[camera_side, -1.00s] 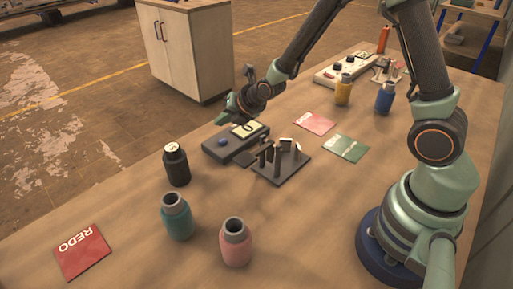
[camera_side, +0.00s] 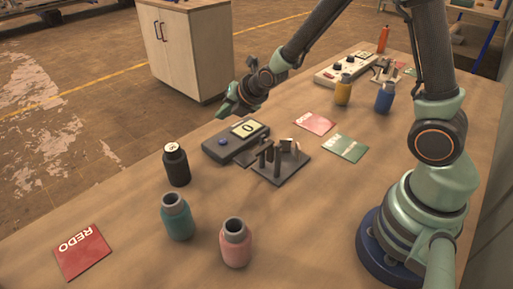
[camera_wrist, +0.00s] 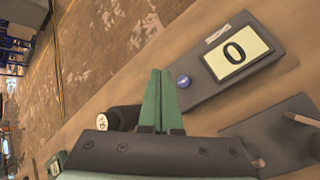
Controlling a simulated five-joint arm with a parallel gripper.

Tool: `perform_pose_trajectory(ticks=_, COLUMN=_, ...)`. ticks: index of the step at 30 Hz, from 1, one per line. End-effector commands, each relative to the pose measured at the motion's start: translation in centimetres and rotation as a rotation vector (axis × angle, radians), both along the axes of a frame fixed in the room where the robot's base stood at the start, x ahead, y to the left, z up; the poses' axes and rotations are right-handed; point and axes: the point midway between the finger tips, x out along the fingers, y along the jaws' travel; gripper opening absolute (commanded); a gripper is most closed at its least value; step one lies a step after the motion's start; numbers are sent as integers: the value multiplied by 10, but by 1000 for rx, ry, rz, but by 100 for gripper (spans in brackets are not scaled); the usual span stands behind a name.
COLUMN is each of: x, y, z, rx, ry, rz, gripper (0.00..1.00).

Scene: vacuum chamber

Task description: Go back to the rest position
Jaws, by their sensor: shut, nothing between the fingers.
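My gripper (camera_side: 226,109) is shut and empty, raised above the far edge of the table in the side view, just behind the dark box with a display (camera_side: 236,141). Its green fingers (camera_wrist: 160,98) are pressed together in the wrist view. The box's display reads 0 in the wrist view (camera_wrist: 237,54), with a blue button beside it. The black bottle with a white top (camera_side: 176,164) stands left of the box; in the wrist view the bottle (camera_wrist: 123,118) is partly hidden by the fingers and gripper body.
A dark stand with upright posts (camera_side: 281,168) is right of the box. Teal (camera_side: 178,217), pink (camera_side: 236,243), yellow (camera_side: 343,90) and blue (camera_side: 384,98) bottles stand on the table. Red (camera_side: 82,252) and green (camera_side: 345,147) cards lie flat. A wooden cabinet (camera_side: 187,50) stands beyond the table.

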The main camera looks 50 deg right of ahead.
Motion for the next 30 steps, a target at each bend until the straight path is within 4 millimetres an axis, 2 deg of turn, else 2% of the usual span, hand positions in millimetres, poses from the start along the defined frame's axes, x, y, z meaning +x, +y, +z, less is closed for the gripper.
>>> perform_pose_trajectory(ticks=5, x=-19, y=-7, z=37, rx=225, ry=46, rz=-247, gripper=0)
perform_pose_trajectory(ticks=15, x=-84, y=-21, z=98, rx=728, ry=159, rz=-873, gripper=0)
perform_pose_trajectory(ticks=24, x=-155, y=-31, z=130, rx=1125, ry=210, rz=-1459, gripper=0)
perform_pose_trajectory(ticks=30, x=-193, y=-35, z=138, rx=1305, ry=210, rz=-1766, gripper=0)
